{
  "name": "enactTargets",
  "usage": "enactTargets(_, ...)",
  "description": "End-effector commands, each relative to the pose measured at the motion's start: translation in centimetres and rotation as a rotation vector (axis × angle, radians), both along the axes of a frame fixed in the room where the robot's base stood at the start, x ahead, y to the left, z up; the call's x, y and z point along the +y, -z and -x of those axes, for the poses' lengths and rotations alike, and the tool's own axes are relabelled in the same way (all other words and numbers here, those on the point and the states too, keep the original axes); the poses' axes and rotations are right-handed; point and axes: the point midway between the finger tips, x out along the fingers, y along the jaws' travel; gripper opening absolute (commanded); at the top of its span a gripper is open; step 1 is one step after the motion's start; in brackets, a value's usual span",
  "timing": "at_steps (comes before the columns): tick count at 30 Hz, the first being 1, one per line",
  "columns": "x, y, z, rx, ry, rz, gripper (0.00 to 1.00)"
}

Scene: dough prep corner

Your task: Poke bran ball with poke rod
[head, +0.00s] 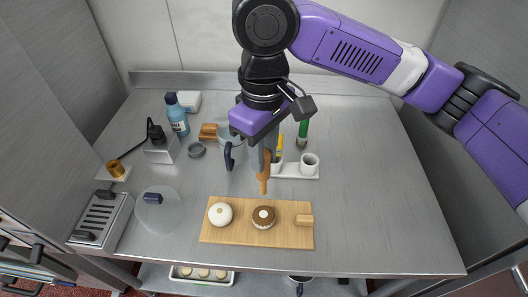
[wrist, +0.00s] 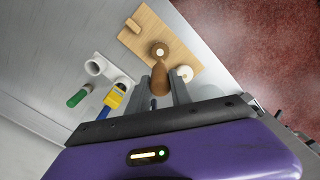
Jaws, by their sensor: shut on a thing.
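My gripper (head: 265,160) is shut on the poke rod (head: 264,183), a brown wooden rod that points downward. The rod also shows between the fingers in the wrist view (wrist: 158,80). The bran ball (head: 263,217), brown with a pale spot on top, sits on a wooden board (head: 243,239). The rod's tip is above and a little behind the bran ball in the head view, apart from it. In the wrist view the bran ball (wrist: 160,50) shows just beyond the rod, which partly overlaps it.
A white ball (head: 220,214) is left of the bran ball, and a small wooden block (head: 305,220) lies at the board's right end. A white holder (head: 311,172) with cups stands behind. A glass-like dome (head: 158,214) is at left. The counter's right side is clear.

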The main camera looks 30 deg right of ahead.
Motion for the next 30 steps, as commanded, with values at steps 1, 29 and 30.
enactTargets(1, 0.0, 0.0, 0.0, 0.000, 0.000, 0.000, 0.00)
enactTargets(29, 0.0, 5.9, 0.0, 0.000, -0.004, -0.001, 0.00)
enactTargets(30, 0.0, 6.1, 0.0, 0.000, -0.004, -0.001, 0.00)
